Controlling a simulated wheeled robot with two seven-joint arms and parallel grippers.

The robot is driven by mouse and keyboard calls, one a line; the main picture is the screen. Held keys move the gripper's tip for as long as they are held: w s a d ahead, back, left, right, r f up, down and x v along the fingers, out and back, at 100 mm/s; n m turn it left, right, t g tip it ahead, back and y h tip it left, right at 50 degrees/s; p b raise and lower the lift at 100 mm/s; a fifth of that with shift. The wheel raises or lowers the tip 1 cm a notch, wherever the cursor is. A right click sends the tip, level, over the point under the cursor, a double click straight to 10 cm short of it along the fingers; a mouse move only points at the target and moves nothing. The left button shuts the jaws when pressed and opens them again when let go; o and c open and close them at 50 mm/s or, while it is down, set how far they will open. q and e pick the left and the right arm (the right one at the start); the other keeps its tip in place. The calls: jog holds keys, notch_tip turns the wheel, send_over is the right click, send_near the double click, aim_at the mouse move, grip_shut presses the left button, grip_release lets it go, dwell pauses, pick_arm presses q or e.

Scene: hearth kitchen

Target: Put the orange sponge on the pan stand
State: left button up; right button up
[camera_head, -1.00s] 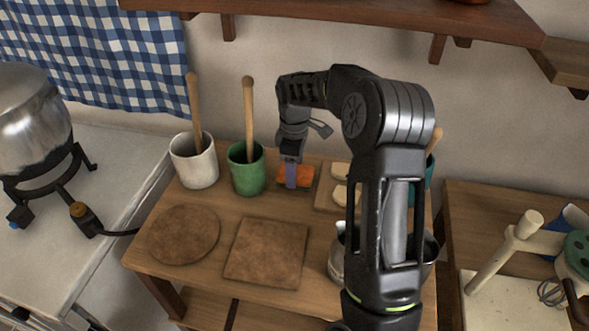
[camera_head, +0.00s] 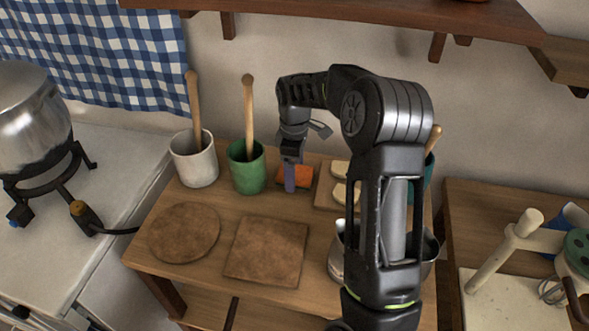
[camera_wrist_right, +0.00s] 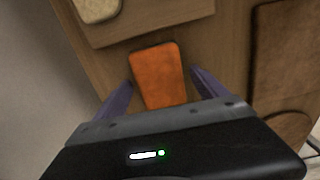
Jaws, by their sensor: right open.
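The orange sponge (camera_head: 297,177) lies flat on the wooden table, near its back edge, to the right of the green pot. It also shows in the right wrist view (camera_wrist_right: 159,76). My right gripper (camera_head: 290,187) is low at the sponge, partly covering it in the head view. In the right wrist view the open purple fingers (camera_wrist_right: 162,78) stand one on each side of the sponge, with gaps. A round brown board (camera_head: 184,233) and a square brown board (camera_head: 266,252) lie at the table's front; I cannot tell which is the pan stand. My left gripper is not in view.
A white pot (camera_head: 195,160) and a green pot (camera_head: 246,170), each with a wooden handle, stand left of the sponge. A board with pale pieces (camera_head: 325,195) lies right of it. Metal pans (camera_head: 337,262) are partly hidden behind my arm. A shelf (camera_head: 340,14) hangs above.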

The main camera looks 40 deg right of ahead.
notch_tip(320, 180, up, 12)
jog(key=shift+r+b, duration=0.15)
jog(key=shift+b, duration=0.25)
dwell(0.7)
